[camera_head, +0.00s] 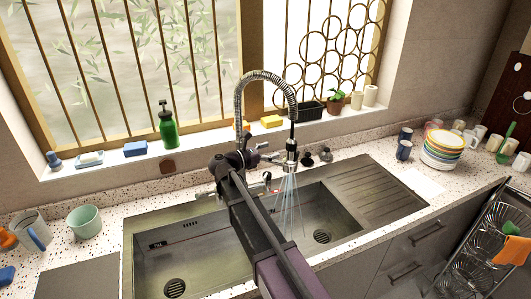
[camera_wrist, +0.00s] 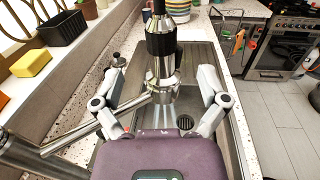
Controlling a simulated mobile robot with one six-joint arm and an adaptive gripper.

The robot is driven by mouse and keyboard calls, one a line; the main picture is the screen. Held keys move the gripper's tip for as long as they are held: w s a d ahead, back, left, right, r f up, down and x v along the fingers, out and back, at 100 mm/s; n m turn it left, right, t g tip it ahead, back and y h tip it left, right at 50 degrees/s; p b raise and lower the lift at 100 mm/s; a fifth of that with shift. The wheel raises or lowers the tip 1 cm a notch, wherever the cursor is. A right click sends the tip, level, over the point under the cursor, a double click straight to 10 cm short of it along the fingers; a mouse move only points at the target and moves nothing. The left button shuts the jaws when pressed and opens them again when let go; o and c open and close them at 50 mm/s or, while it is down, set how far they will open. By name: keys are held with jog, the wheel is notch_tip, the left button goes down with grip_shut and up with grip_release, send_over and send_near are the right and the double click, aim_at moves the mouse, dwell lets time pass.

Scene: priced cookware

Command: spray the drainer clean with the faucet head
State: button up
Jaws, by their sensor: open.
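The faucet head (camera_head: 291,150) hangs from a coiled spring hose over the right basin, nozzle down. Pale streaks of water (camera_head: 289,195) run from it into that basin. In the wrist view the black and chrome faucet head (camera_wrist: 161,50) stands upright between the spread fingers of my gripper (camera_wrist: 162,82), with gaps on both sides. My gripper is open and not closed on it. The ribbed drainer board (camera_head: 366,190) lies right of the right basin; it also shows beyond the head in the wrist view (camera_wrist: 200,58). A round drain (camera_head: 322,236) is in the right basin's floor.
A left basin (camera_head: 190,265) adjoins. Stacked plates (camera_head: 442,150) and mugs stand on the counter at right. A green bottle (camera_head: 167,125), sponges and a plant line the sill behind. A chrome side arm (camera_wrist: 85,130) runs to the faucet head.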

aim_at(292, 139)
jog(key=shift+x, duration=4.25)
grip_shut()
jog(key=shift+r, duration=0.1)
jog(key=shift+r+p, duration=0.5)
jog(key=shift+p, duration=0.15)
jog(key=shift+s+r, duration=0.1)
jog(key=shift+r, duration=0.15)
jog(key=shift+r+p, duration=1.4)
jog(key=shift+p, duration=0.2)
